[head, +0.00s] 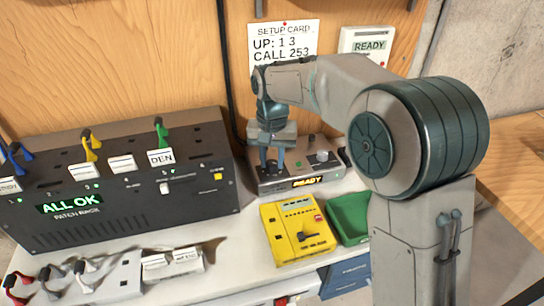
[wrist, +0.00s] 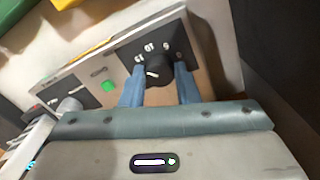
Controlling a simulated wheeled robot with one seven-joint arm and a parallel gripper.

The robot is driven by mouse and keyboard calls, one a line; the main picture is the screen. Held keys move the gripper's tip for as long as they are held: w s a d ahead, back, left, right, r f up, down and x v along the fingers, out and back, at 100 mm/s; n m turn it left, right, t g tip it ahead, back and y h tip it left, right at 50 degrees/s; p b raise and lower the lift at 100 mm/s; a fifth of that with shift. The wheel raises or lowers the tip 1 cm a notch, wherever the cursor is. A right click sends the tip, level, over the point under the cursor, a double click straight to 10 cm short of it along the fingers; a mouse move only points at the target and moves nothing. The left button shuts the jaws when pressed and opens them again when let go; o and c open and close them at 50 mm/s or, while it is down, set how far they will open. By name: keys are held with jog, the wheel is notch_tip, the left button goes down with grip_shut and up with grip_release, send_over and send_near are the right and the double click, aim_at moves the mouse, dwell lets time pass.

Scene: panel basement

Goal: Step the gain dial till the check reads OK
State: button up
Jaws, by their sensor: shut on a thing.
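My gripper (head: 274,160) reaches down to the unit's left side. In the wrist view its two blue fingers (wrist: 159,88) are shut on the dial, one on each side. The unit's front display (head: 307,181) reads READY. A white wall box (head: 369,46) also reads READY. I see no OK on either.
A setup card (head: 282,42) on the wall reads "UP: 1 3, CALL 253". The unit has a second knob (head: 322,156) at right. A black patch rack (head: 110,190) showing ALL OK stands left. A yellow meter (head: 297,230) and green bin (head: 350,218) sit in front.

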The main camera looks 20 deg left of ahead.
aim_at(271, 162)
jog(key=shift+r+m, duration=0.1)
jog(key=shift+m, duration=0.5)
jog(key=o, duration=1)
jog(key=shift+c, duration=0.2)
notch_tip(271, 162, up, 14)
jog(key=shift+p, duration=0.3)
